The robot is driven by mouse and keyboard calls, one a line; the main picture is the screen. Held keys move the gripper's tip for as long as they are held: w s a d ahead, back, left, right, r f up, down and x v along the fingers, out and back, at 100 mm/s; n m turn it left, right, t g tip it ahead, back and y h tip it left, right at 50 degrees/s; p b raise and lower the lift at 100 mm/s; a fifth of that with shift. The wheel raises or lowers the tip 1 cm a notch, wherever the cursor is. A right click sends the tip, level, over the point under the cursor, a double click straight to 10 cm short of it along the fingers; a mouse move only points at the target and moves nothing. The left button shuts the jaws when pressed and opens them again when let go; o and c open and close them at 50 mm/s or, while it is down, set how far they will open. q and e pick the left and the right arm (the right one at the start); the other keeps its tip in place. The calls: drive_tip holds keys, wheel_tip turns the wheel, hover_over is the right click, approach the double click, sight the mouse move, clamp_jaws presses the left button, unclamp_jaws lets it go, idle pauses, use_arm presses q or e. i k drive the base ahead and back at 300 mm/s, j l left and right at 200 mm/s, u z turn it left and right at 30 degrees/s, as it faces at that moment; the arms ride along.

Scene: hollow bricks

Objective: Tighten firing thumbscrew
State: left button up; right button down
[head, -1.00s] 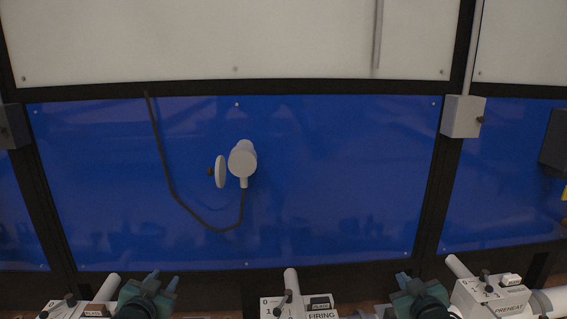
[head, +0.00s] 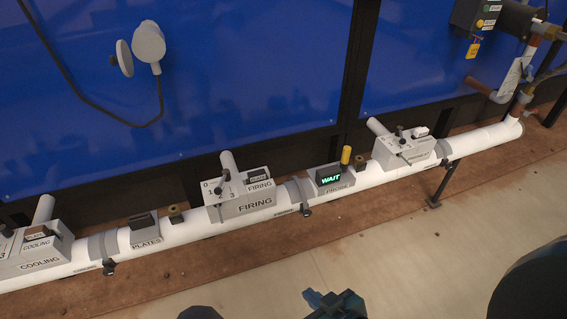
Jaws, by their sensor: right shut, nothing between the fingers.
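The grey FIRING box (head: 250,198) sits on a long white pipe in the middle of the head view. On its left part a small dark knob (head: 224,176) stands among printed numbers. Which small part is the thumbscrew I cannot tell for sure. My right gripper (head: 335,301) shows at the bottom edge, in front of the pipe and well apart from the box. It is shut and empty. My left gripper does not show.
The white pipe (head: 330,190) also carries a COOLING box (head: 40,262), a PLATES unit (head: 144,232), a lit WAIT display (head: 331,177) and another grey box (head: 405,150). A blue wall (head: 250,80) stands behind. The floor in front is clear.

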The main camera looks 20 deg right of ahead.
sight(307, 214)
drive_tip(key=l+u, duration=0.8)
drive_tip(key=u, duration=0.2)
drive_tip(key=k+l+u, duration=0.1)
drive_tip(key=l, duration=0.25)
drive_tip(key=k+l+u, duration=0.1)
drive_tip(key=l, duration=0.25)
drive_tip(key=k+l+u, duration=0.1)
drive_tip(key=k+l, duration=0.15)
drive_tip(key=l, duration=0.25)
drive_tip(key=k+l, duration=0.15)
drive_tip(key=l, duration=0.25)
drive_tip(key=k+l, duration=0.15)
drive_tip(key=l, duration=0.75)
drive_tip(key=i+l, duration=0.15)
drive_tip(key=l, duration=0.3)
drive_tip(key=u, duration=0.05)
